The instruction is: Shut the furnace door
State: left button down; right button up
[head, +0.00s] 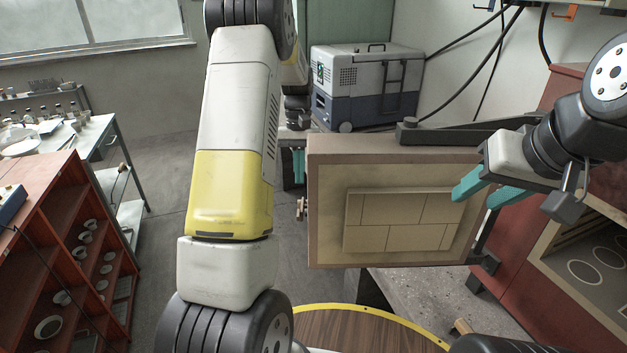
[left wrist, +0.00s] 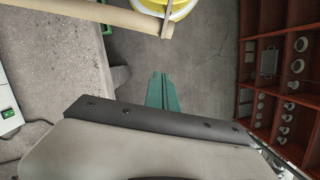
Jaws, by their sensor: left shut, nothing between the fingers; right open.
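The furnace door (head: 330,222) stands open in the middle of the head view, its tan brick-lined inner face showing. A small metal fitting (head: 301,209) sticks out at its left edge. My left gripper (head: 298,165) is shut and empty beside the door's left edge, partly hidden by my left arm. In the left wrist view its teal fingers (left wrist: 163,92) are together over the floor. My right gripper (head: 475,192) is open, its fingers overlapping the door's right side; contact cannot be told.
A grey and blue portable cooler-like unit (head: 365,85) stands behind the door. A red shelf (head: 75,225) with white ceramic pieces and a metal table (head: 100,135) stand at left. Dark hinge arms (head: 455,133) join door and furnace. The floor between shelf and door is clear.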

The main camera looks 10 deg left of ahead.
pick_arm(q)
jog(key=shift+s+d+f, duration=0.2)
jog(key=shift+s+f, duration=0.25)
jog(key=shift+s, duration=0.35)
jog(key=shift+s+d+f, duration=0.25)
jog(key=shift+s+f, duration=0.2)
jog(key=shift+s, duration=0.35)
jog(key=shift+s+d+f, duration=0.2)
jog(key=shift+s+f, duration=0.25)
jog(key=shift+s, duration=0.35)
